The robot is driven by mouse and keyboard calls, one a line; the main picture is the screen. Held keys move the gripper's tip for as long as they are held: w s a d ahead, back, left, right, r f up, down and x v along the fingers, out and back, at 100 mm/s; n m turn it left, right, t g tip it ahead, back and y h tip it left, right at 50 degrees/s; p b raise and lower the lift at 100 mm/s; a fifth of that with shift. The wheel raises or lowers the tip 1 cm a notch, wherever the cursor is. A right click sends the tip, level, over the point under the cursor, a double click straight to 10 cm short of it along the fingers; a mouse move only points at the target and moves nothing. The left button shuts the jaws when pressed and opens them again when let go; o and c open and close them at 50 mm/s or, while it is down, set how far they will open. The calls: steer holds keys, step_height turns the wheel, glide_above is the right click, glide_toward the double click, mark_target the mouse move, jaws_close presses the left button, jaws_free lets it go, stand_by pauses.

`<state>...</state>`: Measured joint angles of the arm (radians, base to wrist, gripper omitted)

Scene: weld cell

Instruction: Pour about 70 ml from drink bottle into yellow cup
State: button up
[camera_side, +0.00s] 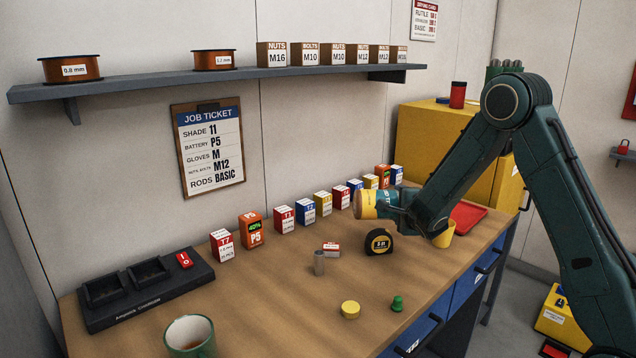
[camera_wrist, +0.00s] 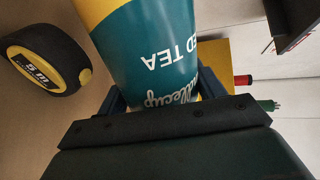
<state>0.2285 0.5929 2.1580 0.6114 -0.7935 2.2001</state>
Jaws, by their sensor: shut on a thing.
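The drink bottle (camera_side: 368,205) is teal with a yellow-orange end and lies nearly on its side in the air above the bench, with its yellow-orange end to the left. In the wrist view, the bottle (camera_wrist: 155,45) fills the upper middle, its "TEA" lettering upside down. My gripper (camera_side: 388,207) is shut on the bottle; its fingers also show at the bottle's sides in the wrist view (camera_wrist: 160,98). The yellow cup (camera_side: 443,238) stands on the bench to the right of the bottle, partly hidden by my arm. Its inside is hidden. No liquid stream is visible.
A tape measure (camera_side: 378,242) stands below the bottle. A red tray (camera_side: 468,216) lies behind the cup. A row of small boxes (camera_side: 284,218) lines the wall. A mug (camera_side: 190,337), yellow disc (camera_side: 350,309) and green piece (camera_side: 397,303) are nearer. The bench's front middle is mostly clear.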

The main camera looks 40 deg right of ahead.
stand_by(0.9)
steer(key=shift+w+a+r+n, duration=0.15)
steer(key=shift+r+n, duration=0.1)
steer(key=shift+n, duration=0.15)
steer(key=shift+r+n+h, duration=0.4)
steer(key=shift+r, duration=0.2)
steer(key=shift+w+a+r+n+g, duration=0.1)
steer(key=shift+a+r+n+g, duration=0.15)
steer(key=shift+n, duration=0.25)
steer(key=shift+r+n+h, duration=0.3)
steer(key=shift+r, duration=0.15)
steer(key=shift+d+r+g, duration=0.1)
steer(key=shift+r+g, duration=0.15)
steer(key=shift+r, duration=0.1)
